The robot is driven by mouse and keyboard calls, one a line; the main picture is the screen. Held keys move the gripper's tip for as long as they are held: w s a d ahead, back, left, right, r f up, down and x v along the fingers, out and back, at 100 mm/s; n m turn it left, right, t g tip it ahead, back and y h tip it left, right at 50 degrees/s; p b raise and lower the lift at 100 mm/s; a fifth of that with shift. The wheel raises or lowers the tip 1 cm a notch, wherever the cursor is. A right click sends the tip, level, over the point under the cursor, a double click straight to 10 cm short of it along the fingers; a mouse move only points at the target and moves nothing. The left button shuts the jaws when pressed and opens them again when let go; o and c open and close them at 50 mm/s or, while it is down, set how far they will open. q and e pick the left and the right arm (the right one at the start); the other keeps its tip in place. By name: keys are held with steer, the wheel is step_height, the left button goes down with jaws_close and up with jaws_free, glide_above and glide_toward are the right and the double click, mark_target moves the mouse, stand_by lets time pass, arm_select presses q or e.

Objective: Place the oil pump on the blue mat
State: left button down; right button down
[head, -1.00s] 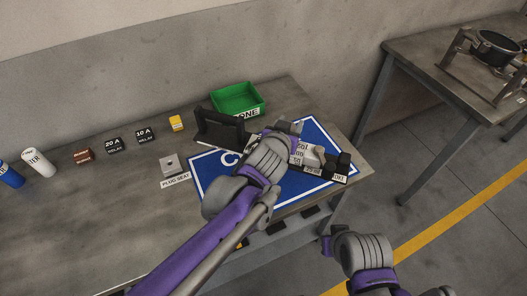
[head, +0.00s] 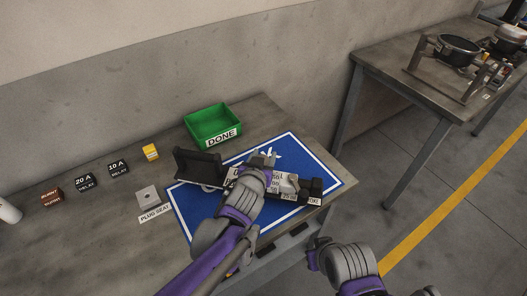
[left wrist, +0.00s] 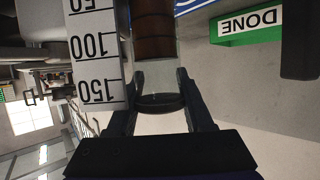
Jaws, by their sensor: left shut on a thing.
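The blue mat (head: 312,160) with white lettering lies at the table's front right corner. My left gripper (head: 262,162) is above or at the mat and hides much of its middle. In the left wrist view its two fingers (left wrist: 155,112) are shut around a cylinder with a brown upper part and a clear lower part, which looks to be the oil pump (left wrist: 154,75). A white scale plate (left wrist: 95,45) marked 50, 100 and 150 stands beside it. Whether the pump touches the mat cannot be told. My right gripper (head: 317,253) is low, off the table's front edge; its jaws are unclear.
A black stand (head: 197,168) sits at the mat's left edge. A dark and pale labelled assembly (head: 290,185) lies across the mat's right part. A green DONE box (head: 212,125) is behind. A grey plug seat (head: 148,199) and relay blocks (head: 118,168) stand left. Another table (head: 395,70) is right.

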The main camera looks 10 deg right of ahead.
arm_select(q)
steer(key=shift+f, duration=1.05)
steer(key=shift+f, duration=0.1)
steer(key=shift+c, duration=1.4)
jaws_free()
steer(key=shift+s, duration=0.1)
steer(key=p+v, duration=0.1)
steer(key=v, duration=1.1)
steer(key=shift+p, duration=0.35)
